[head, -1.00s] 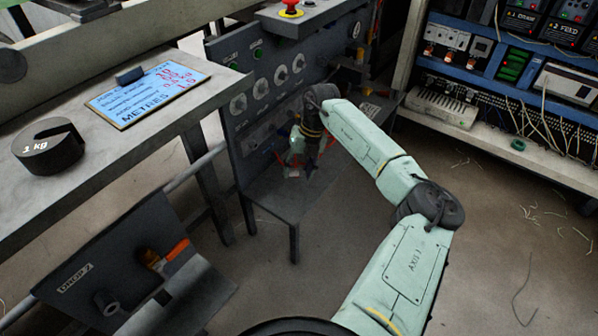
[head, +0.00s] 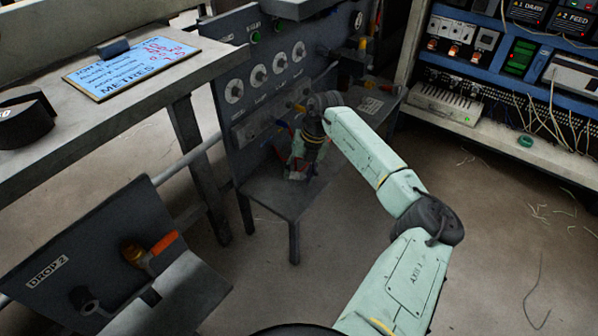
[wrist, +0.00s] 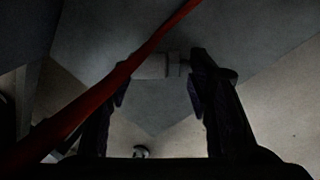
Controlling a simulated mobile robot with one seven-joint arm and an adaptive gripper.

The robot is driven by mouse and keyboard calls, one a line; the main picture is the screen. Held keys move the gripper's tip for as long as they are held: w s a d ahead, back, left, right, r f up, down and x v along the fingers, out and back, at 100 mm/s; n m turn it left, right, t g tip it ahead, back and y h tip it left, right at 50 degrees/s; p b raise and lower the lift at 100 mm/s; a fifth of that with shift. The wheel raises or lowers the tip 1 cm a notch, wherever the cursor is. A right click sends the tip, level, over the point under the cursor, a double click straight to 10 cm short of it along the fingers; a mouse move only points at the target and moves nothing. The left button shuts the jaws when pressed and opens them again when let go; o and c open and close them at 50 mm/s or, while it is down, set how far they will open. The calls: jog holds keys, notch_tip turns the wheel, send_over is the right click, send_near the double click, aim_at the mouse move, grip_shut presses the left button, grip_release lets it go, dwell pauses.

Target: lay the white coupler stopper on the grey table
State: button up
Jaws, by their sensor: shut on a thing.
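My gripper (wrist: 158,75) shows in the wrist view with its two dark fingers either side of a pale grey-white cylindrical piece, which looks like the coupler stopper (wrist: 152,66). The fingers are shut on it. A grey surface (wrist: 125,25) lies behind it, with floor beyond its edges; I cannot tell the gap between piece and surface. In the head view my gripper (head: 297,172) is low in front of the dark panel, over the small grey table (head: 280,198). The stopper is too small and dark to make out there.
A red strap or hose (wrist: 110,85) crosses close to the wrist camera. The dark panel (head: 262,110) with dials stands behind the small table. A larger bench (head: 120,125) with a blue sign (head: 135,67) is at left. A DROP 2 unit (head: 110,260) stands front left.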

jog(key=shift+f, duration=0.35)
jog(key=o, duration=1.2)
jog(key=shift+r, duration=0.1)
jog(key=v, duration=1.2)
